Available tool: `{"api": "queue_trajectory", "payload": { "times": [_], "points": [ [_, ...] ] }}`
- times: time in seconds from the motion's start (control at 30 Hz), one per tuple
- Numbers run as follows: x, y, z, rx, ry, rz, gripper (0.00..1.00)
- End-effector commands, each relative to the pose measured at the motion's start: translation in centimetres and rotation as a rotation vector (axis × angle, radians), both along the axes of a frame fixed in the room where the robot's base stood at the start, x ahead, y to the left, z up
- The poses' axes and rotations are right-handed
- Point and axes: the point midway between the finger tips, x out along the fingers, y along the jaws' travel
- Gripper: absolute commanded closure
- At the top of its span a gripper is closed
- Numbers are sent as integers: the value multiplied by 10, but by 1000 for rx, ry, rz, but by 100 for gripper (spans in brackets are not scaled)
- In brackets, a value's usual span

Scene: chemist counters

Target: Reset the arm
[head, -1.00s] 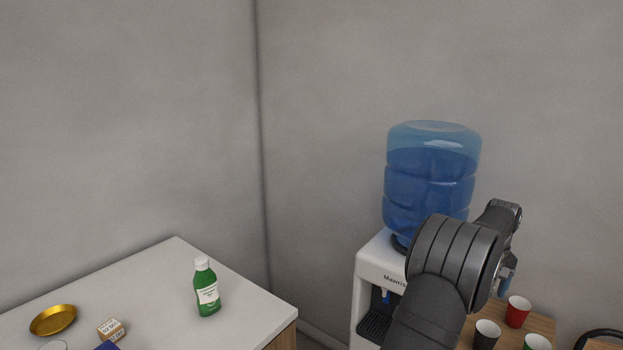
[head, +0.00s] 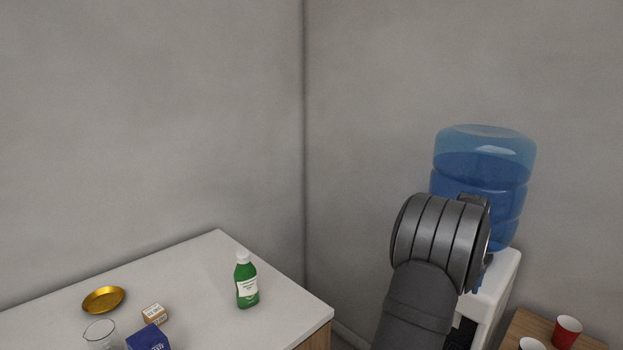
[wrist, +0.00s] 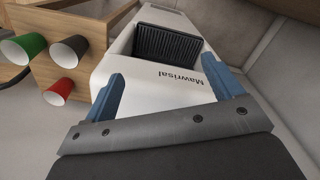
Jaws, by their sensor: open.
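My arm rises at the right of the head view, in front of the water dispenser (head: 498,290) with its blue bottle (head: 482,165). My gripper (wrist: 162,82) shows in the wrist view with its two blue fingers spread wide apart and nothing between them. Beyond the fingers is the dispenser's white front (wrist: 160,60) with its lettering and dark drip tray. In the head view the fingers are mostly hidden behind my arm.
A red cup (head: 567,331) stands on a wooden cabinet (head: 530,325) at lower right. The white counter (head: 200,262) at left holds a green bottle (head: 247,282), a gold dish (head: 104,300), a small box (head: 154,313), a blue box (head: 148,338) and a glass beaker (head: 101,336).

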Motion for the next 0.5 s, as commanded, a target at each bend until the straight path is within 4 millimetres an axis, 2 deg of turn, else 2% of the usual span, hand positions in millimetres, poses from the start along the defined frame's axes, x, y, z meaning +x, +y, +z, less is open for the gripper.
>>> {"api": "queue_trajectory", "payload": {
  "times": [0.5],
  "points": [
    [15,82,-65,1,2,69,15]
  ]
}}
